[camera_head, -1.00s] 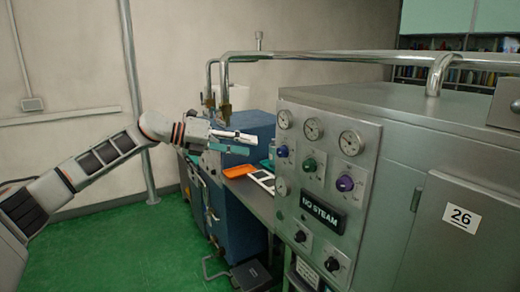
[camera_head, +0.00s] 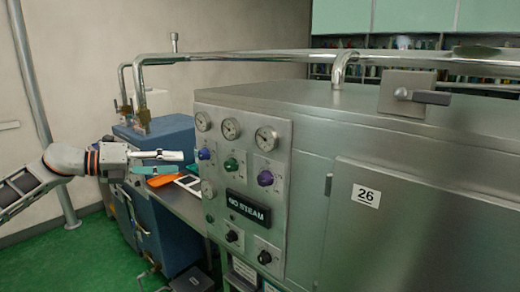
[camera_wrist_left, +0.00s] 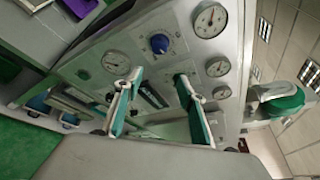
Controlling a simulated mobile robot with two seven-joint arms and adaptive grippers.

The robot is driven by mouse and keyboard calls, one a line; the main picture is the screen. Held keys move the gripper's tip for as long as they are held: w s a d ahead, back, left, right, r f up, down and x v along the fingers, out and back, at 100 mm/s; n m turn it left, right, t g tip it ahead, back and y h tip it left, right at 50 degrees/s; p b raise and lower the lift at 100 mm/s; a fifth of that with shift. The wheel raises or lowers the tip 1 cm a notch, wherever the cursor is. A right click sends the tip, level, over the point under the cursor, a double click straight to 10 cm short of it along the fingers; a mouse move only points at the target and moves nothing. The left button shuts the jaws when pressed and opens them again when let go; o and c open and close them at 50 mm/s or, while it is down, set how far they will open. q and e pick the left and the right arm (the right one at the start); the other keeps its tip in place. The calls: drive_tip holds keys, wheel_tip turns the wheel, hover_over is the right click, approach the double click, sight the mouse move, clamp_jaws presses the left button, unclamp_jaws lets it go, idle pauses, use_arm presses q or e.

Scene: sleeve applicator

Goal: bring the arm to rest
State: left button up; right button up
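My left gripper (camera_head: 178,163) is at the left of the head view, in front of the blue cabinet and left of the steel machine's gauge panel. Its two fingers with teal pads stand apart, with nothing between them. In the left wrist view the open fingers (camera_wrist_left: 160,78) show against the tilted gauge panel (camera_wrist_left: 150,60), apart from each other and empty. My right gripper is in neither view.
The steel machine (camera_head: 400,140) with knobs and gauges fills the middle and right. A blue cabinet (camera_head: 172,222) stands at left. An orange tray (camera_head: 162,180) and a white framed item (camera_head: 189,184) lie on the bench between them. Green floor (camera_head: 85,255) is clear at lower left.

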use_arm(q)
drive_tip(key=s+d+f+n+t, duration=0.35)
drive_tip(key=d+f+n, duration=0.35)
drive_tip(key=f, duration=0.4)
drive_tip(key=s+d+f+n+t, duration=0.2)
drive_tip(key=s+d+f+n, duration=0.45)
drive_tip(key=f, duration=0.55)
drive_tip(key=s+a+f+n+g+y, duration=0.1)
drive_tip(key=s+a+f+n+y, duration=0.1)
drive_tip(key=s+f+n, duration=0.4)
drive_tip(key=s+a+f+n+g+y, duration=0.1)
drive_tip(key=s+f+n+y, duration=0.4)
drive_tip(key=s+f, duration=0.6)
drive_tip(key=s+a+f+n+g+y, duration=0.1)
drive_tip(key=s+a+f+n+y, duration=0.2)
drive_tip(key=s+f+n, duration=0.5)
wheel_tip(320, 180, down, 4)
drive_tip(key=shift+s+a+f+y, duration=0.2)
drive_tip(key=shift+s+y, duration=0.3)
drive_tip(key=shift+s, duration=0.2)
